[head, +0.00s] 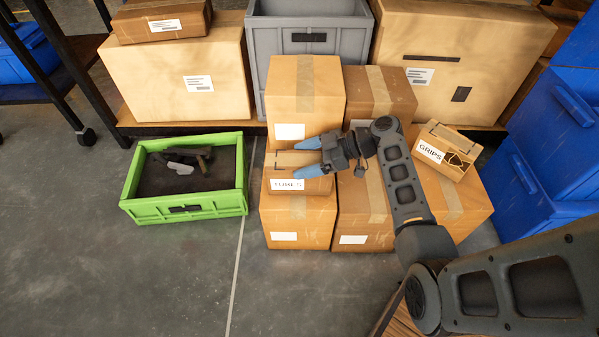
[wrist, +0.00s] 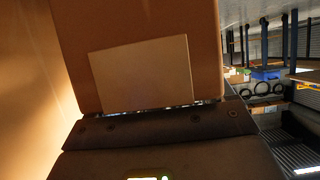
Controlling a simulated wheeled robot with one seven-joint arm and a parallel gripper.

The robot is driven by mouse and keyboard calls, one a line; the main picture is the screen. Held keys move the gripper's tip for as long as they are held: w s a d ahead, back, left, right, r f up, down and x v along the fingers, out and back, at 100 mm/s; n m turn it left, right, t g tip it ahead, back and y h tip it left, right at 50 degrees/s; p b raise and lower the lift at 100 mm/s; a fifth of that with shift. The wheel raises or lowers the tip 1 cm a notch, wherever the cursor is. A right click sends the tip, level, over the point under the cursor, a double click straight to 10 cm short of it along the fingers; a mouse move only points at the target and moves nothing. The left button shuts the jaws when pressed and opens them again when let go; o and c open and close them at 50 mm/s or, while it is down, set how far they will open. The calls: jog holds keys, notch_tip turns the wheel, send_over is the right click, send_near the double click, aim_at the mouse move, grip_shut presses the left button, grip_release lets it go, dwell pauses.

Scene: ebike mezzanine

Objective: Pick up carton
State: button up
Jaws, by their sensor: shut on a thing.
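A small brown carton with a "TUBES" label (head: 287,184) sits at the top of a larger taped box (head: 298,227), in front of a taller box (head: 306,85). My gripper (head: 308,158) reaches in from the right, with one blue fingertip on the carton's top side and one across its front. It is shut on this carton, and the fingers hide part of it. In the wrist view a brown box face with a pale blank label (wrist: 145,72) fills the middle, close beyond the dark gripper body; I cannot tell which box it is.
A green crate (head: 185,207) with dark parts in it stands on the floor at left. A "GRIPS" carton (head: 446,150) lies on boxes at right, near blue bins (head: 535,180). Large cartons (head: 180,85) and a grey bin (head: 310,40) stand behind. Front-left floor is clear.

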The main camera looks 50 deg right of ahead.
grip_shut()
jog(key=shift+r, duration=0.1)
jog(key=shift+r, duration=0.2)
jog(key=r+p, duration=0.1)
jog(key=r, duration=0.2)
jog(key=r+p, duration=0.1)
jog(key=shift+s+d+r+p, duration=0.2)
jog(key=shift+d+r+p, duration=0.05)
jog(key=shift+d+p, duration=0.1)
jog(key=w+d+p+v, duration=0.1)
jog(key=p+v, duration=0.2)
jog(key=v, duration=0.9)
jog(key=shift+d+r, duration=0.2)
jog(key=shift+r, duration=0.1)
